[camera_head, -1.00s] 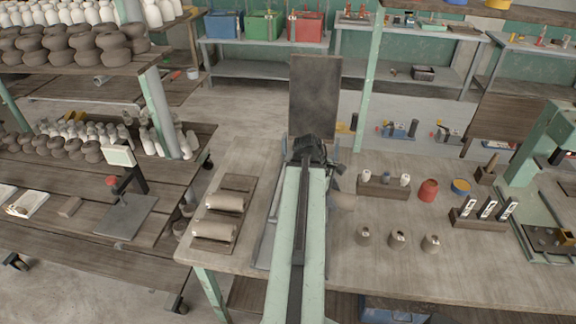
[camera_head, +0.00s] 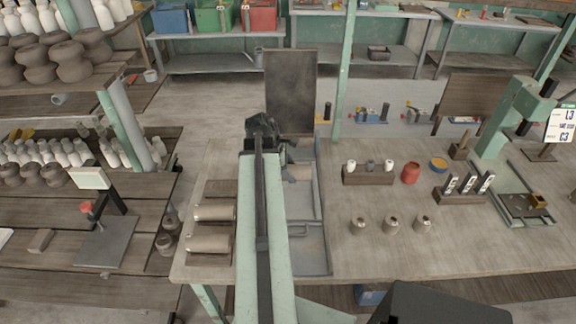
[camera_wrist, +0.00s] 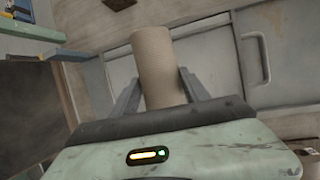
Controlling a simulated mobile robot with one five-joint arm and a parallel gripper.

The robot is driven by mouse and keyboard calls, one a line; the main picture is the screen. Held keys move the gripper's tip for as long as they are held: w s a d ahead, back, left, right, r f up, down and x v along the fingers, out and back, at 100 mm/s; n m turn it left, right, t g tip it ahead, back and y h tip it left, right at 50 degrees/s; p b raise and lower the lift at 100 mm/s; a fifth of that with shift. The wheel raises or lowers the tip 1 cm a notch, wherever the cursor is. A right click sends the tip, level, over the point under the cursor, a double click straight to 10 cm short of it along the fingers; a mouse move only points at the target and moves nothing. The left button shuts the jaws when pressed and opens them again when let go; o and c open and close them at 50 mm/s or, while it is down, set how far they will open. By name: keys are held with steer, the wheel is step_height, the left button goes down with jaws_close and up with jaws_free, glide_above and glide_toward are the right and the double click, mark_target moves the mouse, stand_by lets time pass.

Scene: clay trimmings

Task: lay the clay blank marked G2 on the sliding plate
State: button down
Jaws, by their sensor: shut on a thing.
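My gripper (camera_wrist: 158,82) is shut on a tan clay cylinder (camera_wrist: 154,56), with one finger on each side of it. No G2 mark shows on its visible side. In the head view the cylinder (camera_head: 300,173) sticks out just right of my gripper (camera_head: 288,160). Below it lies a long grey metal plate (camera_head: 313,235) with raised edges and a handle; its left part is hidden behind my arm. I cannot tell for sure that this is the sliding plate. The cylinder appears above it; the gap is unclear.
Two similar cylinders (camera_head: 212,212) lie on a wooden rack left of my arm. Several small clay pieces (camera_head: 391,225), a wooden block with bottles (camera_head: 368,176) and a red jar (camera_head: 410,173) stand on the right. A dark upright board (camera_head: 290,88) stands behind my gripper.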

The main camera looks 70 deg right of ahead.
steer(key=shift+w+d+f+b, duration=0.1)
steer(key=shift+f+b, duration=0.05)
steer(key=shift+b, duration=0.15)
step_height(320, 180, down, 6)
steer(key=b, duration=0.5)
steer(key=shift+r, duration=0.25)
steer(key=shift+f+b, duration=0.45)
steer(key=shift+b, duration=0.3)
steer(key=shift+c, duration=2.3)
jaws_free()
steer(key=p+v, duration=0.7)
steer(key=v, duration=0.1)
steer(key=shift+f, duration=0.1)
